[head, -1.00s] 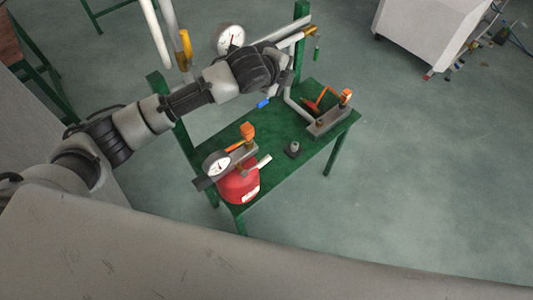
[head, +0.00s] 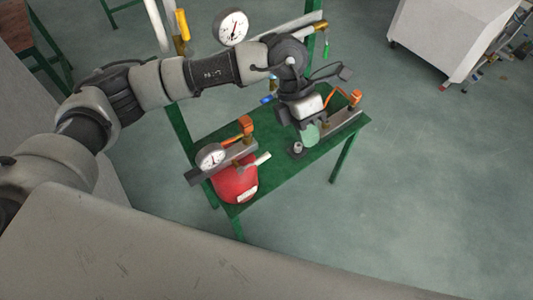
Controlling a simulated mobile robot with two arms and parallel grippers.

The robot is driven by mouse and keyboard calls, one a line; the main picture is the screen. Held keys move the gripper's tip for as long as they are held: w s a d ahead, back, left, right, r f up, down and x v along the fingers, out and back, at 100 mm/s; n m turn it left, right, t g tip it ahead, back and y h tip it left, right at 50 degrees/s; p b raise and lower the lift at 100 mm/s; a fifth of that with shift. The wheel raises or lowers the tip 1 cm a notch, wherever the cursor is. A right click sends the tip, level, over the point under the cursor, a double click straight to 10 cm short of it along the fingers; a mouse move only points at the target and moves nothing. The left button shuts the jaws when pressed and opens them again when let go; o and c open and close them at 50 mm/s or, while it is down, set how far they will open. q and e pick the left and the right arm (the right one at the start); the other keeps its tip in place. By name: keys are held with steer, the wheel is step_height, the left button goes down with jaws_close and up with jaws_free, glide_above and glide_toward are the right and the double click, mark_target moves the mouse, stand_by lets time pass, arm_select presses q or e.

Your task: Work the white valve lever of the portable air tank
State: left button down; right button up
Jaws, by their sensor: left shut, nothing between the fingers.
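The portable air tank (head: 236,184) is red and stands at the near end of the green table. On its top are a round white gauge (head: 210,157), a grey block with an orange handle (head: 245,124), and the short white valve lever (head: 257,161), which sticks out to the right and slightly up. My left gripper (head: 309,136) points down over the table, to the right of the tank and apart from the lever. It is shut and empty. My right gripper is not in view.
A small dark fitting (head: 297,149) stands on the green table (head: 275,168) just left of my gripper. A grey manifold with an orange handle (head: 355,97) is behind it to the right. Pipes and a larger gauge (head: 232,27) rise at the back.

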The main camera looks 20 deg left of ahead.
arm_select(q)
steer(key=w+a+f+n+t+y, duration=0.2)
steer(key=w+a+y, duration=0.1)
steer(key=a+y, duration=0.45)
steer(key=p, duration=0.2)
glide_above(265, 156)
steer(key=s, duration=0.2)
step_height(265, 156, down, 9)
steer(key=f, duration=0.2)
steer(key=w+f, duration=0.1)
steer(key=f, duration=0.1)
steer(key=shift+w+a+f+p, duration=0.15)
steer(key=shift+p, duration=0.2)
steer(key=shift+f, duration=0.2)
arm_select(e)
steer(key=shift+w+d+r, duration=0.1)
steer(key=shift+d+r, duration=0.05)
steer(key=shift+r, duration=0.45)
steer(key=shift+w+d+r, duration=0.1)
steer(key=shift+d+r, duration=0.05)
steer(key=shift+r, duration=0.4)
